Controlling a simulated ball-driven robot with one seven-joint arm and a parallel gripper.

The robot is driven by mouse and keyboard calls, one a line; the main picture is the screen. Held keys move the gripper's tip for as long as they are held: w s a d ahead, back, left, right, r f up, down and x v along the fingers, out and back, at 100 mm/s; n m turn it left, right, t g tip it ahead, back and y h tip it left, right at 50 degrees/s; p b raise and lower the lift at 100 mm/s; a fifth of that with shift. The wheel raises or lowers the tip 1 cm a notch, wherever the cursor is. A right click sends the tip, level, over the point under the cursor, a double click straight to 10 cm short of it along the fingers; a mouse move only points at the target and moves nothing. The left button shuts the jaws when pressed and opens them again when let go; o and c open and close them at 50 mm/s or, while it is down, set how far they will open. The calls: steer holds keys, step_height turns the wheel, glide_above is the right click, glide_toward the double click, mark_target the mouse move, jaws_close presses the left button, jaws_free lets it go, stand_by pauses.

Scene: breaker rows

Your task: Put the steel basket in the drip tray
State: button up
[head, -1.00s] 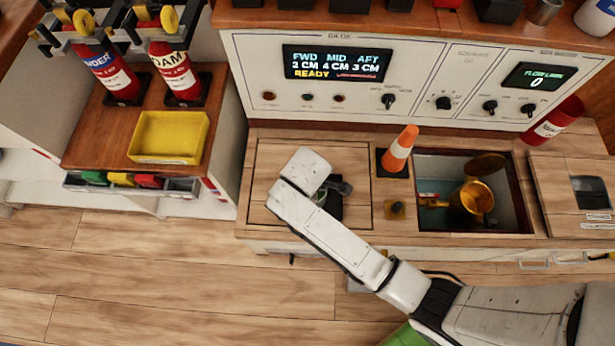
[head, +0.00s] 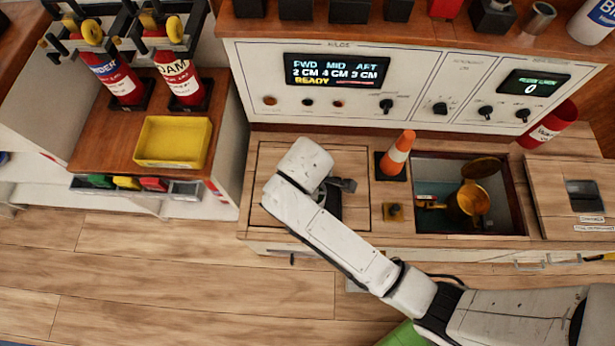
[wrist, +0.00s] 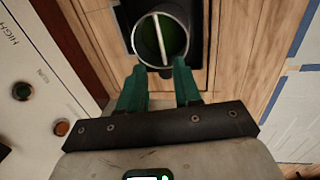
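The steel basket (wrist: 150,48) is a round dark metal cup with a pale bar across its greenish inside. In the wrist view it stands on a black square base, just beyond my fingertips. My gripper (wrist: 159,68) has two teal fingers, apart and with nothing visible between them. In the head view my gripper (head: 340,187) is over the dark square on the wooden counter, and my wrist hides most of the basket. The drip tray appears to be the yellow open tray (head: 171,163) on the wooden shelf at left; it looks empty.
An orange cone (head: 398,153) stands right of my gripper, beside an open hatch (head: 437,226) holding a brass strainer housing (head: 468,200). A white control panel (head: 260,78) rises behind the counter. Two red extinguishers (head: 183,80) stand behind the yellow tray.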

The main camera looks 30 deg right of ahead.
steer(key=s+d+r+m, duration=0.2)
steer(key=s+d+m, duration=0.3)
steer(key=s, duration=0.3)
steer(key=s+d+r+m+y, duration=0.1)
steer(key=s+d+r+m, duration=0.2)
steer(key=s+d+m, duration=0.3)
steer(key=shift+s+g+p, duration=0.3)
steer(key=shift+s+g, duration=0.1)
steer(key=shift+s, duration=0.8)
steer(key=shift+r, duration=0.15)
step_height(320, 180, up, 8)
steer(key=p, duration=0.8)
